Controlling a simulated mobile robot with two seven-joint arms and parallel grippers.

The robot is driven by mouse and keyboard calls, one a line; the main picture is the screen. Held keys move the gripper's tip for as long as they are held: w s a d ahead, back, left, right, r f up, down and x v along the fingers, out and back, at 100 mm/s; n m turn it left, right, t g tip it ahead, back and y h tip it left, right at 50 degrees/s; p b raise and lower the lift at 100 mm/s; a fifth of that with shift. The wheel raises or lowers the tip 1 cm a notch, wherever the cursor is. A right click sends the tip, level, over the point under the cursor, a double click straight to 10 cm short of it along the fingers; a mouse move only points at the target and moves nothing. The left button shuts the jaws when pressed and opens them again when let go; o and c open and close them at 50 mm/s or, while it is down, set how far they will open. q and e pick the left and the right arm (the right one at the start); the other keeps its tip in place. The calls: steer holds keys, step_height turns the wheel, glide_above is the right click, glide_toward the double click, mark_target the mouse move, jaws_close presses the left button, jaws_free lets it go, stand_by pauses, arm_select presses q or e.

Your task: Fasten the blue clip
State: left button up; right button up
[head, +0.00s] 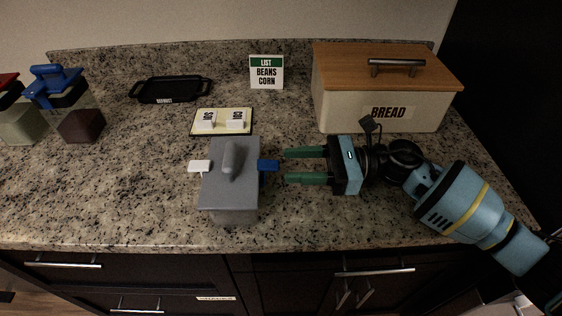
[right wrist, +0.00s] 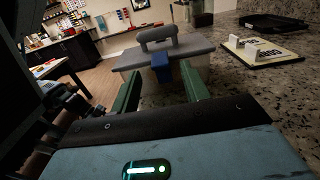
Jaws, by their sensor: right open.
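The blue clip (head: 268,165) sticks out from the right side of a grey lidded box-shaped pot (head: 226,207). It also shows in the right wrist view (right wrist: 161,69), at the edge of the lid, below the lid's handle. A white clip (head: 200,166) sticks out on the pot's left side. My right gripper (head: 287,166) is open and empty just right of the blue clip, with its green fingers pointing at it. In the right wrist view the clip appears between the fingertips (right wrist: 160,72); contact cannot be told. My left gripper is not in view.
A bread box (head: 335,107) stands behind my right arm. A cream board (head: 222,131) with white labelled pieces lies behind the pot. A list sign (head: 266,72) and a black tray (head: 172,90) are further back. Blue-topped (head: 55,84) and other containers stand left. The front-left counter is clear.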

mark_target(274, 164)
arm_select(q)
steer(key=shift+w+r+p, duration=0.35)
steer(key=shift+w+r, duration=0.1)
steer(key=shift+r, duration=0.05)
arm_select(e)
steer(key=shift+a, duration=1.9)
steer(key=shift+c, duration=0.4)
steer(key=c, duration=0.9)
steer(key=shift+a+r+h+p, duration=0.15)
steer(key=shift+r+h+p, duration=0.35)
steer(key=shift+p, duration=0.25)
steer(key=shift+f, duration=0.1)
steer(key=shift+a+f, duration=0.1)
steer(key=shift+f, duration=0.15)
steer(key=o, duration=1)
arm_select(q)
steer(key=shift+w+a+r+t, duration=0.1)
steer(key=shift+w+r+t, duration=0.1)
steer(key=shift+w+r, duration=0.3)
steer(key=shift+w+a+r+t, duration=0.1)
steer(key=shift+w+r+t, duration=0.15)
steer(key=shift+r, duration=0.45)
